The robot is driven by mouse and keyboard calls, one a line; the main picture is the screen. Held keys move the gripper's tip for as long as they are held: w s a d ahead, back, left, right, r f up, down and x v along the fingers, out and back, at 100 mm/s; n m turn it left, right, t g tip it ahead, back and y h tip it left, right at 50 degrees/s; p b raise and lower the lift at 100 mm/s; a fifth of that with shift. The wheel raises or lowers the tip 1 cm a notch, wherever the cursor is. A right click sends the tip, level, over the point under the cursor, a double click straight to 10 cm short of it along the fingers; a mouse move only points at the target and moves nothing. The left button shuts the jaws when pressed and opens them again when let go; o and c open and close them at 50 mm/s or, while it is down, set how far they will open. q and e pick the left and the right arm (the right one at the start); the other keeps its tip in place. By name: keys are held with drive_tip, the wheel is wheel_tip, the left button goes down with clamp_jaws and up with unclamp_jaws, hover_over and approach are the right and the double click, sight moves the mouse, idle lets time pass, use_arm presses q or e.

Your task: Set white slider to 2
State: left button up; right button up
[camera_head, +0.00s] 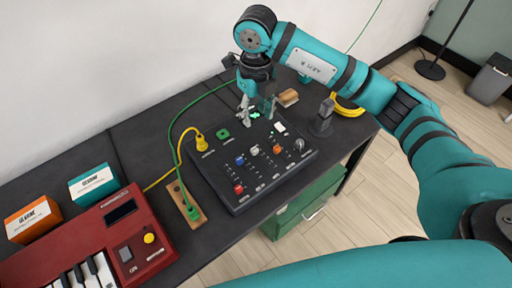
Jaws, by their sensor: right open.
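The black control panel (228,203) lies on the dark workbench. My right gripper (257,115) is open and points down over the far edge of the panel, beyond the sliders. Its fingers are empty and apart from the white cap. My left gripper is out of view.
A white rectangular part (280,128) and a dark knob (299,145) sit on the panel's right side. Green and yellow cables (172,152) run along its left. A red keyboard (128,238) and two boxes (93,184) stand at left. A dark stand (321,122) is at right.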

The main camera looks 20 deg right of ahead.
sight(256, 150)
wheel_tip(256, 150, down, 15)
drive_tip(key=shift+f+p, duration=0.2)
drive_tip(key=shift+p, duration=0.75)
clamp_jaws()
